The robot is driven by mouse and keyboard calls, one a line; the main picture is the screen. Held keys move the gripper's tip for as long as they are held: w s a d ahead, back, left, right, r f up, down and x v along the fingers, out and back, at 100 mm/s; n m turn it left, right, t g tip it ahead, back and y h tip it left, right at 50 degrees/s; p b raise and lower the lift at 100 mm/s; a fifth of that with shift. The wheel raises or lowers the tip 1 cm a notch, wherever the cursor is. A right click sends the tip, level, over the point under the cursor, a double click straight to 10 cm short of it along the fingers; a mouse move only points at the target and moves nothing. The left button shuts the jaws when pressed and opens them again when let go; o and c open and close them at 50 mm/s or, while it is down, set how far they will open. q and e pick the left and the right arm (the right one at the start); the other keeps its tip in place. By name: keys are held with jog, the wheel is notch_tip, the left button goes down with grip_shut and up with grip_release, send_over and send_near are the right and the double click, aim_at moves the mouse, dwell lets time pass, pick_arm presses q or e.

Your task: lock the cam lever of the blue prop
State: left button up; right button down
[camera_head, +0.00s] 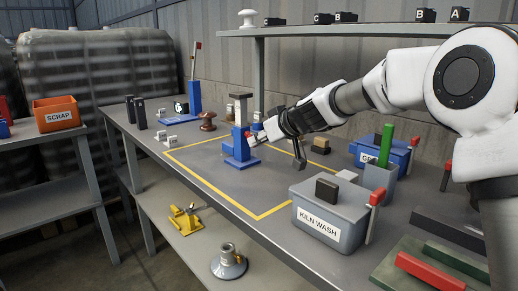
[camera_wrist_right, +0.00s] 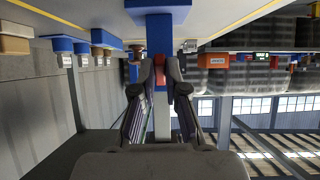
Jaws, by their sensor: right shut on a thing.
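The blue prop (camera_head: 240,145) stands upright inside the yellow outline on the table, with a flat blue base and a dark top plate on its post. In the wrist view, which looks upside down, its blue body (camera_wrist_right: 160,35) runs between my fingers and its grey post lies beyond. My right gripper (camera_head: 255,138) comes in from the right at the prop's side. In the wrist view the right gripper (camera_wrist_right: 160,72) is shut on the red end of the cam lever (camera_wrist_right: 159,62), close against the prop. The rest of the lever is mostly hidden. My left gripper is not in view.
A blue stand with a tall red-tipped lever (camera_head: 194,92) and a brown insulator (camera_head: 207,121) stand behind. The grey KILN WASH bin (camera_head: 325,229) and a blue bin (camera_head: 368,152) are to the right. The table inside the yellow outline, in front of the prop, is clear.

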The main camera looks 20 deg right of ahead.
dwell(0.3)
jog(key=c, duration=1.2)
grip_release()
jog(key=shift+w, duration=0.1)
jog(key=v, duration=1.2)
